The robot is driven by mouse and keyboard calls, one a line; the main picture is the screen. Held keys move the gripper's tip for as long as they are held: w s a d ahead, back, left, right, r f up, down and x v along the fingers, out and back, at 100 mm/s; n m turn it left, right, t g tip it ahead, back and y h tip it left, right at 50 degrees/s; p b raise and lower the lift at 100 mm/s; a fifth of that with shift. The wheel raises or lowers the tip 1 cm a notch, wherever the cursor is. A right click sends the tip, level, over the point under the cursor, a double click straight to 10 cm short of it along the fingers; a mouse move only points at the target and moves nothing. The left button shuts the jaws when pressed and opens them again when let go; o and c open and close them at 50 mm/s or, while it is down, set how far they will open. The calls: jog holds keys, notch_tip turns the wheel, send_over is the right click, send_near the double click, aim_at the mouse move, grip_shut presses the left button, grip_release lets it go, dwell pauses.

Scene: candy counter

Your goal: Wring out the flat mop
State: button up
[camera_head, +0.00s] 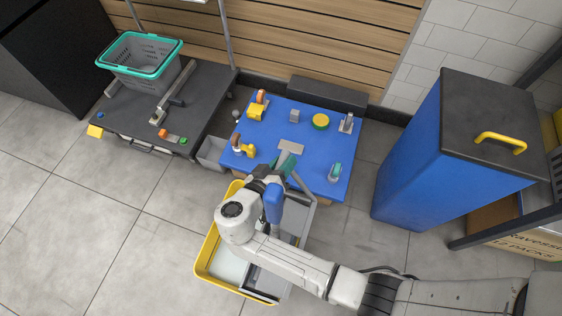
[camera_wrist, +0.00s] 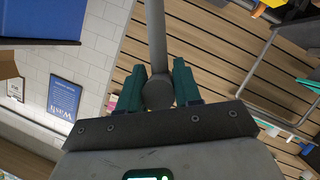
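My gripper (camera_head: 286,170) is over the far side of a yellow bucket (camera_head: 205,258) on the floor, beside a blue-topped table. In the wrist view, its two teal fingers (camera_wrist: 158,90) stand close on both sides of the rounded end of a grey pole (camera_wrist: 155,40), which I take to be the mop handle. The pole runs up out of the picture. The fingers appear to touch it. In the head view, a light grey T-shaped piece (camera_head: 290,147) shows just beyond the fingers. My arm hides part of the bucket and its grey insert (camera_head: 262,283). I cannot make out the mop pad.
A dark table (camera_head: 205,88) with a teal-rimmed basket (camera_head: 140,55) stands left. A tall blue bin (camera_head: 415,150) stands right. The floor on the left is clear.

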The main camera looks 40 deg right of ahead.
jog(key=o, duration=0.4)
jog(key=shift+a, duration=0.15)
jog(key=p+v, duration=0.1)
jog(key=v, duration=0.9)
jog(key=shift+a, duration=0.25)
jog(key=shift+s, duration=0.15)
jog(key=shift+c, duration=0.3)
